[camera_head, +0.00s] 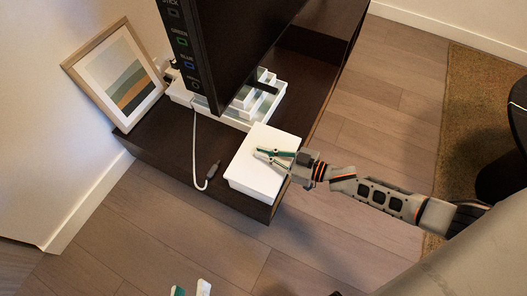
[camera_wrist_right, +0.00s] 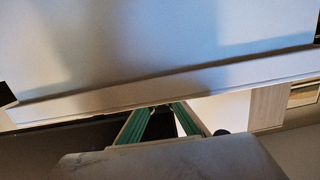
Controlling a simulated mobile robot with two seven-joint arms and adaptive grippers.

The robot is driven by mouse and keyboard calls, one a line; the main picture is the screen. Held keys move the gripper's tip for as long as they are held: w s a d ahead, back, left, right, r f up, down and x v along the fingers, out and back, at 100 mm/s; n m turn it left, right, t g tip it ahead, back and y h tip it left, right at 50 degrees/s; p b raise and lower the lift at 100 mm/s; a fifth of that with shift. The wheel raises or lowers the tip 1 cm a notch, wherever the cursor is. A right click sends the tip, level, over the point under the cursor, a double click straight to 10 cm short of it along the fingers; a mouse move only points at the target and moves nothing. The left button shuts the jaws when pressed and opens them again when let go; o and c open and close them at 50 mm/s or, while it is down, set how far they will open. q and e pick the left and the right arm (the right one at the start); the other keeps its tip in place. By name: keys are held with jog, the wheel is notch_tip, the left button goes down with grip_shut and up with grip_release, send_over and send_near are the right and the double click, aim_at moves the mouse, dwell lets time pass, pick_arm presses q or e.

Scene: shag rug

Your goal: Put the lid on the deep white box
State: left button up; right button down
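The deep white box (camera_head: 253,178) stands on the dark low cabinet, near its front end. Its top looks like a flat white surface; I cannot tell whether the lid lies on it. My right gripper (camera_head: 264,154) reaches in from the right over that top, its fingers a little apart with nothing visible between them. Whether they touch the white surface is unclear. In the right wrist view, a large white panel (camera_wrist_right: 150,50) with a rim fills the top, and the green-padded fingers (camera_wrist_right: 164,108) end by its lower edge. My left gripper (camera_head: 191,288) shows at the bottom edge, fingertips apart and empty.
A dark monitor (camera_head: 228,45) stands on the cabinet (camera_head: 165,142) behind the box, with white stepped pieces (camera_head: 262,93) beside it. A white cable (camera_head: 195,150) hangs to the left. A framed picture (camera_head: 118,75) leans on the wall. The wooden floor (camera_head: 120,230) in front is clear.

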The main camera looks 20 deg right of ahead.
jog(key=shift+f+b, duration=0.3)
jog(key=shift+f, duration=0.1)
